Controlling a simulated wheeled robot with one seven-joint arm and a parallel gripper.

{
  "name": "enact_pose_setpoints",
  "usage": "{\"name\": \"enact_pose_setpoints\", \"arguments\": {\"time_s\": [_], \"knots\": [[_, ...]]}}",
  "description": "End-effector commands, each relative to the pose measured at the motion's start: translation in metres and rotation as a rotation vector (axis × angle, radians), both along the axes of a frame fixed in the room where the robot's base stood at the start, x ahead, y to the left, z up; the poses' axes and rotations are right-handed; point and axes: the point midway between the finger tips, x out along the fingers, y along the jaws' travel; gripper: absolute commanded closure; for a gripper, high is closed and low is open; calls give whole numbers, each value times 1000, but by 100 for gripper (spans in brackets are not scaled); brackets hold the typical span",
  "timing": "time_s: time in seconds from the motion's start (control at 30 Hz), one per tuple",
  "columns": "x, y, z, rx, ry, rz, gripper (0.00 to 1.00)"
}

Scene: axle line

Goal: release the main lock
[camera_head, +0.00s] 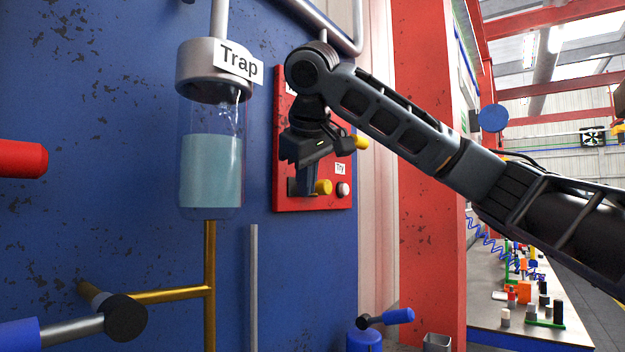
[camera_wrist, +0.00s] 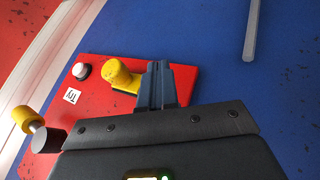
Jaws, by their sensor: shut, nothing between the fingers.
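A red panel (camera_head: 312,205) is mounted on the blue wall and carries two yellow handles. The lower yellow handle (camera_head: 323,187) sits right beside my gripper (camera_head: 306,188), and the wrist view shows this handle (camera_wrist: 120,76) just left of my fingertips (camera_wrist: 160,68). I cannot tell whether they touch. My gripper is shut and empty, in front of the panel. The upper yellow handle (camera_head: 361,142) sticks out past my wrist, and the wrist view shows it (camera_wrist: 22,117) at the left. My arm hides the panel's upper label, so no main lock label is readable.
A white button (camera_head: 343,189) with a "Try" label (camera_head: 340,168) is beside the lower handle. A glass vessel marked "Trap" (camera_head: 210,165) with bluish liquid hangs left of the panel. Pipes, a blue-handled lever (camera_head: 398,316) and a red pillar (camera_head: 430,220) are nearby.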

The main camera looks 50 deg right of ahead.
Motion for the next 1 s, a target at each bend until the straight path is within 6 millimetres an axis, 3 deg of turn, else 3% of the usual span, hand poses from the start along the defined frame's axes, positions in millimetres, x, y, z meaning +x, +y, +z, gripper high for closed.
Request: {"name": "enact_pose_setpoints", "arguments": {"time_s": [0.6,1.0], "knots": [[-38,39,68,-6,-5,-1,100],[-43,44,76,-3,-4,0,100]]}}
